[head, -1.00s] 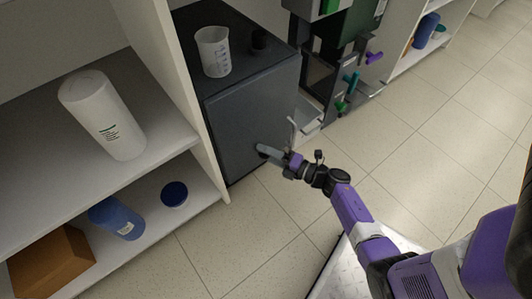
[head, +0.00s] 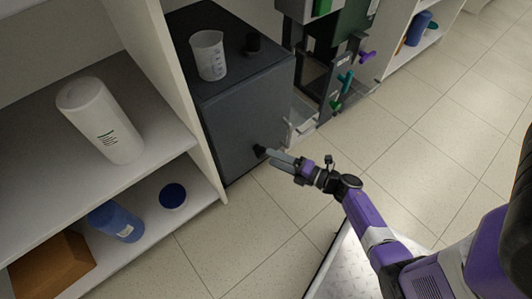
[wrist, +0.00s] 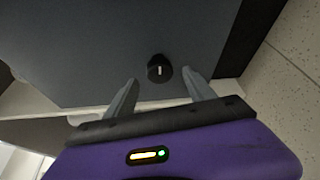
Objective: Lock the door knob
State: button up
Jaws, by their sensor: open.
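The door knob (wrist: 160,69) is small, black and round with a pale mark on its face. It sits on the dark grey door (wrist: 90,50) of a box-shaped cabinet (head: 240,115). In the head view the knob (head: 260,151) shows just beyond my fingertips. My gripper (head: 271,156) is open and reaches toward the door from the right. In the wrist view the two grey fingers of my gripper (wrist: 161,80) stand apart, with the knob between and slightly beyond their tips. I cannot tell whether the fingers touch the door.
A clear beaker (head: 208,55) and a small black cap (head: 253,43) stand on the cabinet top. A white shelf (head: 165,140) with a white bottle (head: 100,120) and a blue bottle (head: 116,221) is at left. A rig with coloured valves (head: 345,82) stands right of the cabinet. The floor is clear.

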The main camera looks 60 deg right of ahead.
jog(key=s, duration=0.2)
jog(key=shift+s+d+r, duration=0.1)
jog(key=shift+s+d, duration=0.05)
jog(key=shift+s, duration=0.2)
dwell(0.4)
notch_tip(320, 180, up, 12)
jog(key=d+m+t+h, duration=0.2)
jog(key=m+h, duration=0.3)
jog(key=m, duration=0.4)
jog(key=s+a+r+m+g+y, duration=0.1)
jog(key=s+a+r+m, duration=0.4)
jog(key=a, duration=0.3)
jog(key=s+a+r+m+g+y+p, duration=0.1)
jog(key=s+a+r+m+g, duration=0.2)
jog(key=s+a, duration=0.45)
jog(key=s+a+r+m+y, duration=0.1)
jog(key=s+a+r+m, duration=0.4)
jog(key=a, duration=0.3)
notch_tip(320, 180, up, 38)
jog(key=p, duration=3.7)
jog(key=shift+f+n, duration=0.2)
jog(key=shift+n, duration=0.2)
